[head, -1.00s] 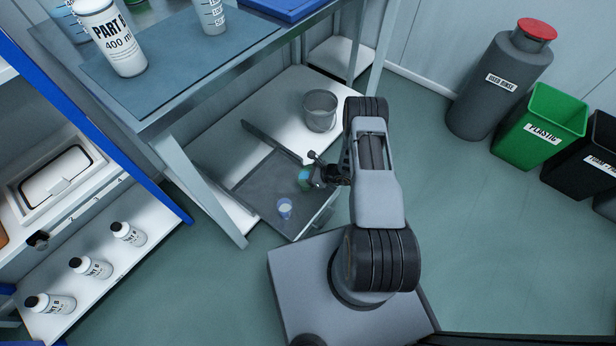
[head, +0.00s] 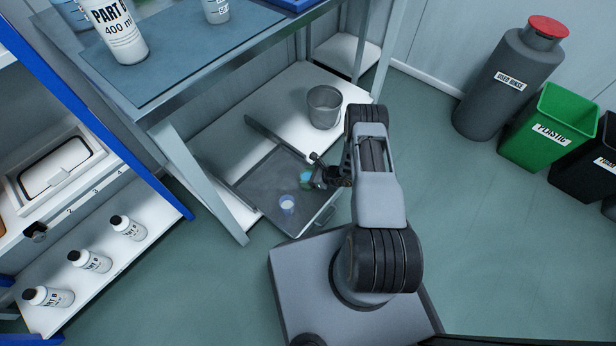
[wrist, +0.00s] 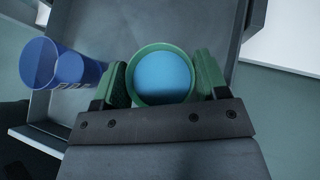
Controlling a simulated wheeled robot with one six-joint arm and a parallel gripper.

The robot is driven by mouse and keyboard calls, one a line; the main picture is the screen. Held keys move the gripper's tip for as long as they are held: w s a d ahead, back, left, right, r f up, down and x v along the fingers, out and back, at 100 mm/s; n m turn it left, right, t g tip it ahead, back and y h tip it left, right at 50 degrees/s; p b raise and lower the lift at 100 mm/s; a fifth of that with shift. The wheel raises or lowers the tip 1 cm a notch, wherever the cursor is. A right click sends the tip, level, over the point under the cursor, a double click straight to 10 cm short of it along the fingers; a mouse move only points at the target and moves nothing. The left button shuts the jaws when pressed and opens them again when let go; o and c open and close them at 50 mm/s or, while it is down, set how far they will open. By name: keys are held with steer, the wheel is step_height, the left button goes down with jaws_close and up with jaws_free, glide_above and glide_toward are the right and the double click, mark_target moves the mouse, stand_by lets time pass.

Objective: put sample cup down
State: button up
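A small green-rimmed cup with a blue round top or content (wrist: 163,76) sits between the two fingers of my gripper (wrist: 164,84). Both green finger pads appear to touch its sides. In the head view the cup (head: 306,178) is over the dark grey tray (head: 262,190), with my gripper (head: 318,176) at its right side. Whether its base touches the tray is hidden. A second, clear blue cup (head: 287,204) stands on the tray, nearer the front edge. It shows left of my gripper in the wrist view (wrist: 62,65).
A grey bucket (head: 324,107) stands on the white lower shelf (head: 272,100) behind the tray. The tray has raised edges, and a table leg (head: 205,190) rises at its left. The worktop (head: 200,50) hangs above on the left. The tray's left part is bare.

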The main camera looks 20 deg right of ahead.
steer(key=o, duration=0.4)
steer(key=shift+c, duration=0.2)
steer(key=shift+r, duration=0.25)
steer(key=p+v, duration=0.4)
steer(key=v, duration=0.7)
steer(key=a+r+n+g, duration=0.3)
steer(key=r+n, duration=0.4)
steer(key=r, duration=0.6)
steer(key=a+r+n+g, duration=0.3)
steer(key=r+n, duration=0.3)
steer(key=r, duration=0.7)
steer(key=s+a+r+n+t+h, duration=0.1)
steer(key=s+r+n+t+h, duration=0.1)
steer(key=s+r+n+h, duration=0.7)
steer(key=shift+s+a+r+n, duration=0.2)
steer(key=shift+s+r+n, duration=1.9)
steer(key=shift+r, duration=1.85)
